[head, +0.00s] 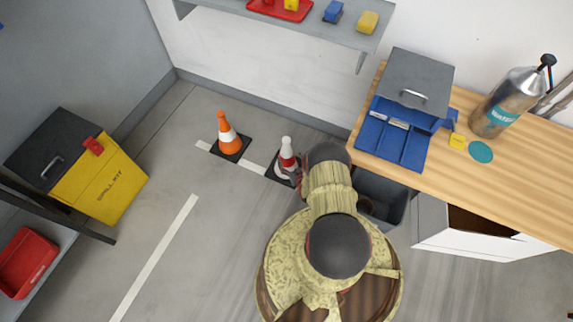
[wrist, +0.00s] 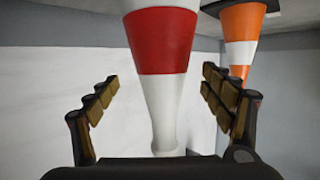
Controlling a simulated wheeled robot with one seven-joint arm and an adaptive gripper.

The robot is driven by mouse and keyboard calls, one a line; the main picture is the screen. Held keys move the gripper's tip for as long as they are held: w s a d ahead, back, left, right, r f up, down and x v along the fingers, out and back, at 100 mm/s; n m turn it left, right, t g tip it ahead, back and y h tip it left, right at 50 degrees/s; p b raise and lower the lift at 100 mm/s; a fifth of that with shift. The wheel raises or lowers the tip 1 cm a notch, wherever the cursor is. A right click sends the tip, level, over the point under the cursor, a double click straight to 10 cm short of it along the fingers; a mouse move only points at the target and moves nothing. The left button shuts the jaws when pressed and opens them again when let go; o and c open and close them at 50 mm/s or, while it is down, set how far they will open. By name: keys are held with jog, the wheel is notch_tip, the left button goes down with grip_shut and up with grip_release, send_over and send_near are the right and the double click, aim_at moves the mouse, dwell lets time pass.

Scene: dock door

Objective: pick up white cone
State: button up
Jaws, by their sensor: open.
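The white cone (head: 287,149) with a red band stands upright on a black base on the floor in the head view, just left of my arm. In the wrist view the white cone (wrist: 163,95) appears upside down, its narrow tip lowest and its base out of frame. My gripper (wrist: 161,82) is open, with one finger on each side of the cone. Gaps show between the cone and both fingers. In the head view my arm hides most of the gripper and part of the cone's base.
An orange cone (head: 228,139) stands close left of the white cone. A dark bin (head: 391,200) and wooden workbench (head: 505,185) are on the right. A grey shelf (head: 330,34) hangs above. A yellow spill kit box (head: 108,185) stands left. Floor between is clear.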

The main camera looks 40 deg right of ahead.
jog(key=b+x, duration=0.2)
jog(key=x, duration=0.3)
jog(key=shift+w+a+r, duration=0.15)
grip_shut()
jog(key=shift+r, duration=0.15)
dwell(1.0)
